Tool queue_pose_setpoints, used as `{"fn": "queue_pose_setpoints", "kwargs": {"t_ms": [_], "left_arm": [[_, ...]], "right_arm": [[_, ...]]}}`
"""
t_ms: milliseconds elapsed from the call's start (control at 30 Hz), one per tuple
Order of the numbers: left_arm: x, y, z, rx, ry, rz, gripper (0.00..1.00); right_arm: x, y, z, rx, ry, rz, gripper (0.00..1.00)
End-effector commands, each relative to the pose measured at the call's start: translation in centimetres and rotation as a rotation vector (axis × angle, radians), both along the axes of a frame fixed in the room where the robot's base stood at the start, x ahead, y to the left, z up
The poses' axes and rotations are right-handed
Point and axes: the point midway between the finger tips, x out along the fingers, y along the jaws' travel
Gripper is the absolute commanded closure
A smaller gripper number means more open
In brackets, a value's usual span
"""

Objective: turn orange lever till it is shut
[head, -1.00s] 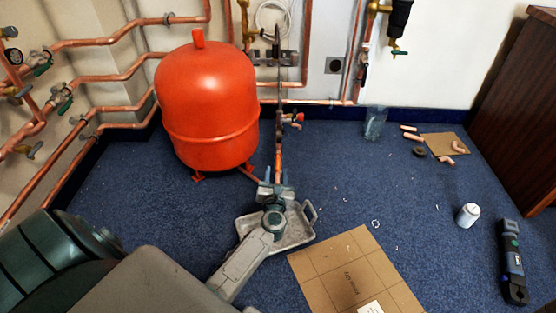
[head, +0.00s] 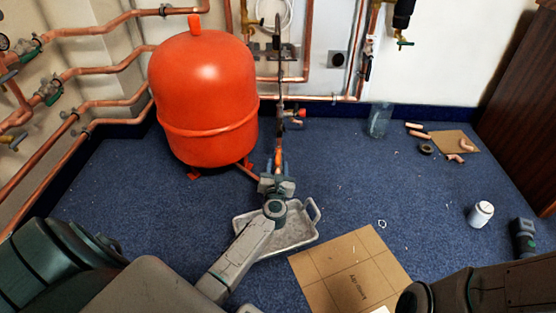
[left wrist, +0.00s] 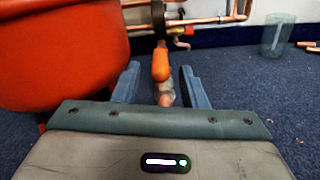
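The orange lever (left wrist: 160,64) shows in the left wrist view, pointing toward me between the two fingers, with a visible gap on each side. A copper-coloured fitting (left wrist: 166,94) sits just below it. In the head view the lever (head: 278,158) is a small orange piece on the upright pipe run, just beyond the gripper. My left gripper (head: 277,180) is open around the lever's line; its blue-grey fingers (left wrist: 160,88) stand apart in the wrist view. Whether they touch the lever cannot be told.
A large red tank (head: 205,100) stands close left of the left gripper. A grey tray (head: 298,232) lies beneath my left arm. Copper pipes (head: 120,70) line the walls. Cardboard (head: 345,270), a white can (head: 480,214) and a clear cup (head: 379,121) are on the blue floor.

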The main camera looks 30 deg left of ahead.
Motion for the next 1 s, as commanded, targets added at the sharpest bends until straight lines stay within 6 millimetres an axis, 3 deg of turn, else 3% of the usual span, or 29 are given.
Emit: {"fn": "queue_pose_setpoints", "kwargs": {"t_ms": [100,300,700,900,1000], "left_arm": [[2.0,1.3,-0.3,0.0,-0.002,0.001,0.61],[4.2,2.5,-0.2,0.0,0.0,0.0,0.61],[4.8,2.9,0.0,-0.001,0.0,0.0,0.61],[4.7,2.9,0.0,-0.001,0.0,0.0,1.0],[4.7,2.9,0.0,-0.001,0.0,0.0,1.0]], "right_arm": [[0.2,0.0,-1.2,-0.002,0.011,0.002,0.64],[0.3,0.0,-2.1,-0.003,0.014,0.003,0.64],[0.3,0.0,-2.2,-0.004,0.014,0.004,0.64],[0.3,0.0,-2.2,-0.004,0.014,0.004,0.64],[0.3,0.0,-2.2,-0.004,0.014,0.004,0.64]]}}
